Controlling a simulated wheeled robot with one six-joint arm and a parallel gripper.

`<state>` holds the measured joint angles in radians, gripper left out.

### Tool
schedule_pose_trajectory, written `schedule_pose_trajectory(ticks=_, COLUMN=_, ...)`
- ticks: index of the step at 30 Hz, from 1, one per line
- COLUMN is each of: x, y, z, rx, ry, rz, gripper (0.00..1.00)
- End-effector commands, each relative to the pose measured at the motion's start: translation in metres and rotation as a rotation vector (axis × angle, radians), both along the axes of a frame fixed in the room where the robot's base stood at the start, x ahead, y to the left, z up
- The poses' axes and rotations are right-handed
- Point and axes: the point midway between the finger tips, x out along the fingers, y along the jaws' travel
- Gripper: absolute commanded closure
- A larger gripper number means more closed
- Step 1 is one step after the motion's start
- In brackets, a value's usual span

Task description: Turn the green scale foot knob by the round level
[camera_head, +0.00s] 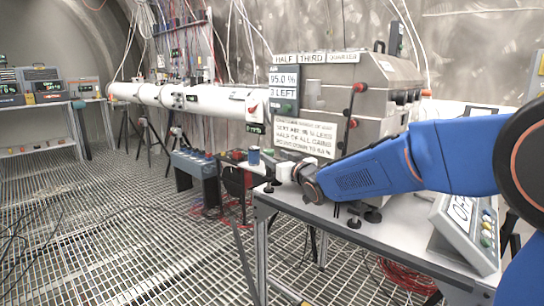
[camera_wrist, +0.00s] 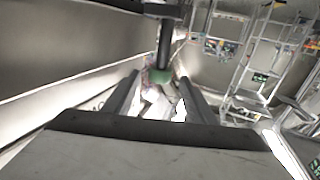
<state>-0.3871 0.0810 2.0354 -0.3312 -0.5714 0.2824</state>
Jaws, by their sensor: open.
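In the wrist view a green knob (camera_wrist: 162,76) sits at the lower end of a dark vertical stem (camera_wrist: 165,40). My gripper (camera_wrist: 159,80) is open, with one dark finger on each side of the knob near the fingertips. I cannot tell whether either finger touches it. In the head view my gripper (camera_head: 286,172) is at the left end of the table, below the large grey box; its fingers are small there and the green knob cannot be made out. I cannot make out the round level in either view.
The grey box (camera_head: 345,100) with signs and a percentage display (camera_head: 284,80) stands above the table (camera_head: 400,232). Black feet (camera_head: 372,214) and a sloped button panel (camera_head: 470,228) are to the right. Open grating floor (camera_head: 130,235) lies left.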

Motion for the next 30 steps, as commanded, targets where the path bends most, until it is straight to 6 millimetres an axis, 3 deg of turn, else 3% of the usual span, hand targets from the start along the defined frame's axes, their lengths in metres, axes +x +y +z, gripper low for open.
schedule_pose_trajectory(ticks=18, x=-0.094, y=-0.060, z=0.000, rx=-0.001, ry=-0.002, rz=-0.001, gripper=0.49)
schedule_pose_trajectory(ticks=24, x=-0.113, y=-0.072, z=0.001, rx=0.000, ry=-0.001, rz=-0.001, gripper=0.49)
schedule_pose_trajectory(ticks=30, x=-0.120, y=-0.076, z=-0.001, rx=-0.001, ry=0.000, rz=0.000, gripper=0.49)
